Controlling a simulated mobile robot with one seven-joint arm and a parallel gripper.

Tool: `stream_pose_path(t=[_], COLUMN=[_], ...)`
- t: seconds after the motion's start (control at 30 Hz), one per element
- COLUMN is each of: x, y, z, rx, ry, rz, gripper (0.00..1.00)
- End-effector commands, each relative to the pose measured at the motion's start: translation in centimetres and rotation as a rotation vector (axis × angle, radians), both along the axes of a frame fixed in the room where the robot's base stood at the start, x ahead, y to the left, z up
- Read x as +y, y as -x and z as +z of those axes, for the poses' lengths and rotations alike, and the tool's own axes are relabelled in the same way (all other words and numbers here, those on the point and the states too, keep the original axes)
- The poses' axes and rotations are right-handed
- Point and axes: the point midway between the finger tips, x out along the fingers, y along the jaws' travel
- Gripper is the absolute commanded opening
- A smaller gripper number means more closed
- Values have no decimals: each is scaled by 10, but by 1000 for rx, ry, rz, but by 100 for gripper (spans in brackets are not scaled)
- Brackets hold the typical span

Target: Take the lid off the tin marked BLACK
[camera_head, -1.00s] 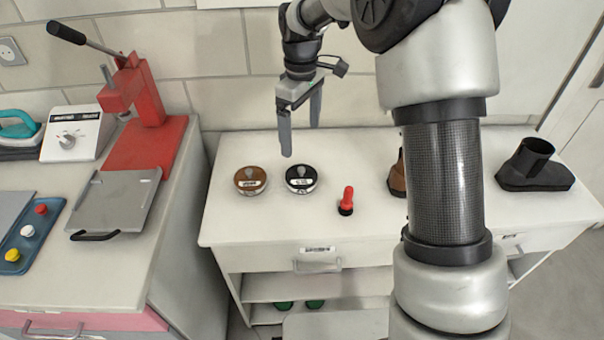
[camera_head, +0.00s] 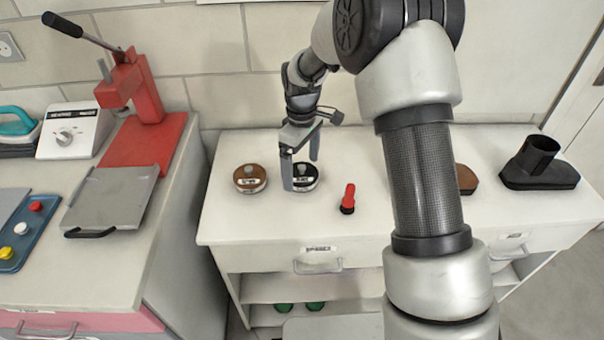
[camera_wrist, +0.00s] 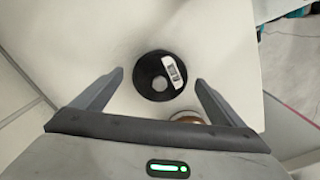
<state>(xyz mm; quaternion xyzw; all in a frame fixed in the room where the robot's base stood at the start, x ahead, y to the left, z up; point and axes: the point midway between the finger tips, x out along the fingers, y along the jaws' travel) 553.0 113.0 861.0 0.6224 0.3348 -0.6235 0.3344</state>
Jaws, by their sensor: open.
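The black tin (camera_head: 306,178) stands upright on the white cabinet top, with a dark lid, a pale knob and a white label. In the wrist view the black tin (camera_wrist: 158,76) lies ahead of and between my fingertips. In the wrist view my gripper (camera_wrist: 158,78) holds nothing. A brown tin (camera_head: 250,178) stands just left of the black one. In the wrist view the brown tin (camera_wrist: 187,118) is mostly hidden behind my gripper.
A red-topped small bottle (camera_head: 348,198) stands right of the black tin. A brown block-like item (camera_head: 466,180) and a black shoe-shaped item (camera_head: 540,165) are farther right. A red press (camera_head: 140,110) stands on the left counter. The cabinet's front strip is clear.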

Motion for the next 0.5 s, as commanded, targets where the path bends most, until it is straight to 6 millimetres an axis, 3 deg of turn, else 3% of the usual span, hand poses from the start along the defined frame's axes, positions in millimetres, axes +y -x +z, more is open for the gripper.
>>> stream_pose_path(t=[0.13,0.4,0.5], x=[0,0,0], y=[0,0,0], z=[1,1,1], rx=[-1,-1,-1], ry=[0,0,0], rz=[0,0,0], gripper=[93,49,49])
